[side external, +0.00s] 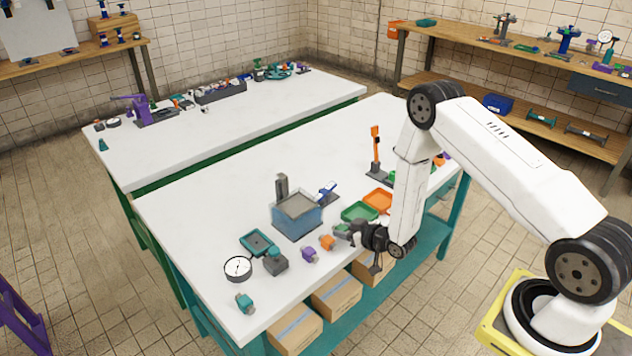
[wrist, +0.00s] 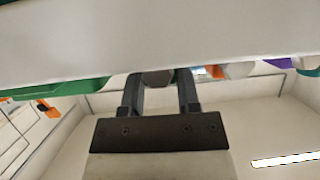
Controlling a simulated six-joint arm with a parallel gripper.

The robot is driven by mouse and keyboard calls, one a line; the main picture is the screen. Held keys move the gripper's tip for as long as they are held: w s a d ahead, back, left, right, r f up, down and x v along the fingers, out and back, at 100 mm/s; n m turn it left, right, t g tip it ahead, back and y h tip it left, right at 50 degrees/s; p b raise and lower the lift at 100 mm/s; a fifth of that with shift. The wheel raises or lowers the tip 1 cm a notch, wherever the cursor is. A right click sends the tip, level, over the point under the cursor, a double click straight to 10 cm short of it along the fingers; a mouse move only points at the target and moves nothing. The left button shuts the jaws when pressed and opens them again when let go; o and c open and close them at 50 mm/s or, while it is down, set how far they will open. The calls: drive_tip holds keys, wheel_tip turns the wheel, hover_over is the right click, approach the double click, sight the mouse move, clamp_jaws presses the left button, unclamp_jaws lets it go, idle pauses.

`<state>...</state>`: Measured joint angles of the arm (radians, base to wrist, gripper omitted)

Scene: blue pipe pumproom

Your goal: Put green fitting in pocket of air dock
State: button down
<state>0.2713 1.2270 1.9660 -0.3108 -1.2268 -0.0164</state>
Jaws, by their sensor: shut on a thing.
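My gripper (side external: 352,234) is low over the near side of the white table, pointing left in the side view. In the wrist view its two fingers (wrist: 160,90) close on a grey, round-ended piece with a little green at its edge. This appears to be the green fitting (side external: 342,230), which shows small and partly hidden at my fingertips in the side view. I cannot tell whether it touches the table.
An orange fitting (side external: 327,242) and a purple fitting (side external: 309,255) lie just left of my gripper. A blue box (side external: 297,222), green tray (side external: 360,213) and orange tray (side external: 379,200) stand behind. A gauge (side external: 238,268) and teal fitting (side external: 244,302) are near the left corner.

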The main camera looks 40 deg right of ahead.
drive_tip(key=shift+f, duration=0.1)
drive_tip(key=shift+c, duration=1.6)
unclamp_jaws()
drive_tip(key=shift+s, duration=0.1)
drive_tip(key=v, duration=0.7)
drive_tip(key=shift+s+r, duration=0.25)
drive_tip(key=shift+r, duration=0.1)
